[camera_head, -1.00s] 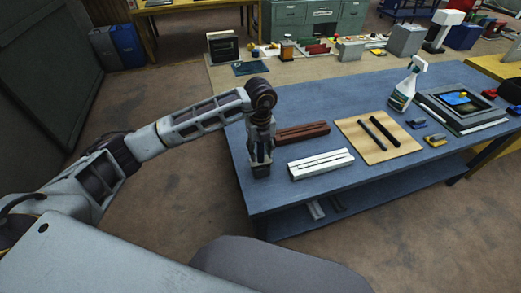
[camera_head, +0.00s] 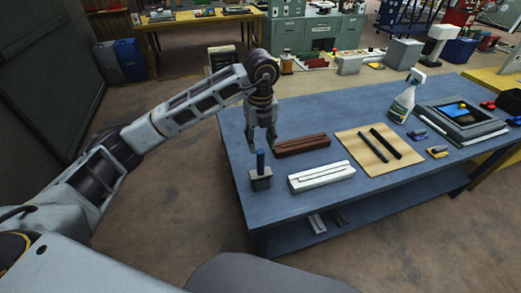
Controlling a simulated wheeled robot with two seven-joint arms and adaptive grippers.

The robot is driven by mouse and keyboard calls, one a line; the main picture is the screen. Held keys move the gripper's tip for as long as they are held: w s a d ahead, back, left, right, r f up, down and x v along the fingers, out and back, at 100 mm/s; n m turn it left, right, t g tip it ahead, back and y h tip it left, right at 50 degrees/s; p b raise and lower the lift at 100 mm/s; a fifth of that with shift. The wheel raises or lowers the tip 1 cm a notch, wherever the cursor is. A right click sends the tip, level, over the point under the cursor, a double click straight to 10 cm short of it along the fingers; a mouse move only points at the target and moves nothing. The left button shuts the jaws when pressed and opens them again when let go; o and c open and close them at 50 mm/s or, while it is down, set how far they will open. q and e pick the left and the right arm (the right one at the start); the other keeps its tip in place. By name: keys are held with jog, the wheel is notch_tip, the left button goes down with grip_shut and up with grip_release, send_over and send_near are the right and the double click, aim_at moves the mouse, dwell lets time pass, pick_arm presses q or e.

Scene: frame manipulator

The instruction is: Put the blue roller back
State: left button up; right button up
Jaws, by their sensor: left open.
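The blue roller (camera_head: 260,161) is a short dark blue cylinder standing upright in a small grey block (camera_head: 261,180) at the left end of the blue table (camera_head: 330,203). Its lower end is hidden inside the block. My left gripper (camera_head: 262,143) is open and empty just above and behind the roller, with its fingers pointing down. A small gap seems to separate the fingertips from the roller's top. My right gripper is not in view.
A brown grooved block (camera_head: 302,145) and a white grooved block (camera_head: 321,176) lie right of the roller. A tan mat (camera_head: 365,163) holds two black bars. A spray bottle (camera_head: 404,99) and a framed tray (camera_head: 462,117) stand farther right. The table's front left corner is clear.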

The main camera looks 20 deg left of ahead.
pick_arm(q)
jog(key=shift+r, duration=1)
jog(key=shift+s, duration=0.1)
